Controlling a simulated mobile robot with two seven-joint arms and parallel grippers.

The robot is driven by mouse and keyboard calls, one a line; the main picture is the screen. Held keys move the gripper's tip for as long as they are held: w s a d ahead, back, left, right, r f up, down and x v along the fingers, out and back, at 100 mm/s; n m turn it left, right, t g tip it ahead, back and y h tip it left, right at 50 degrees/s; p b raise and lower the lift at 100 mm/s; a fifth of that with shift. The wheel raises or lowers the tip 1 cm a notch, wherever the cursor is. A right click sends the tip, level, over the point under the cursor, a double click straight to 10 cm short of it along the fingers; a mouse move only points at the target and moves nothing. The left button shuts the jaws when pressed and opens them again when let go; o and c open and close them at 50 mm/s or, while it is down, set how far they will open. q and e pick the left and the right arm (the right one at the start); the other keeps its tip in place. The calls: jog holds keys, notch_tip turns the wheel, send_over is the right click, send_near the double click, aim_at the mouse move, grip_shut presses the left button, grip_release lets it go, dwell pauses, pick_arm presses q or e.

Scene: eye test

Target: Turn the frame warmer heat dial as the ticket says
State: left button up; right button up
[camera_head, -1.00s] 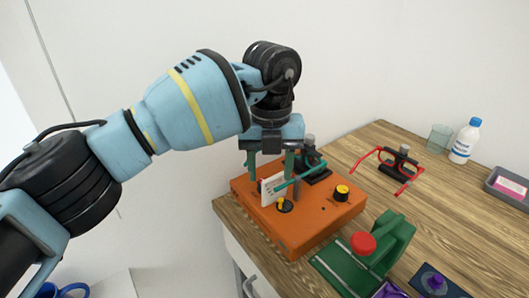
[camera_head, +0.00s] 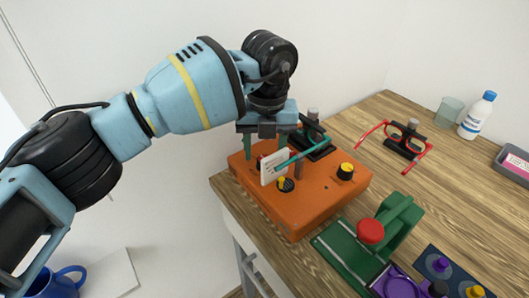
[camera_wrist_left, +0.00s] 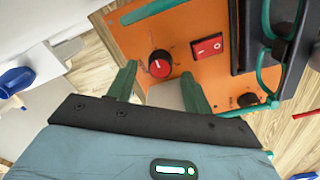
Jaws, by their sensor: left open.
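The frame warmer is an orange box (camera_head: 312,208) at the near left corner of the wooden table. A red dial with a black rim (camera_wrist_left: 159,64) sits on its orange top in the left wrist view, with a small white mark. A white ticket (camera_head: 273,168) stands on the box; its print is too small to read. My left gripper (camera_head: 266,152) is above the box behind the ticket, pointing down. In the wrist view its green fingers (camera_wrist_left: 158,88) are apart with the dial just beyond the gap, and nothing is gripped. My right gripper is out of view.
Teal glasses (camera_head: 300,153) lie close beside the gripper. A green press (camera_head: 345,253) stands in front; red glasses (camera_head: 403,140) are farther right.

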pick_arm(q)
jog(key=shift+f, duration=0.9)
jog(key=shift+c, duration=0.2)
jog(key=c, duration=0.9)
jog(key=shift+c, duration=0.2)
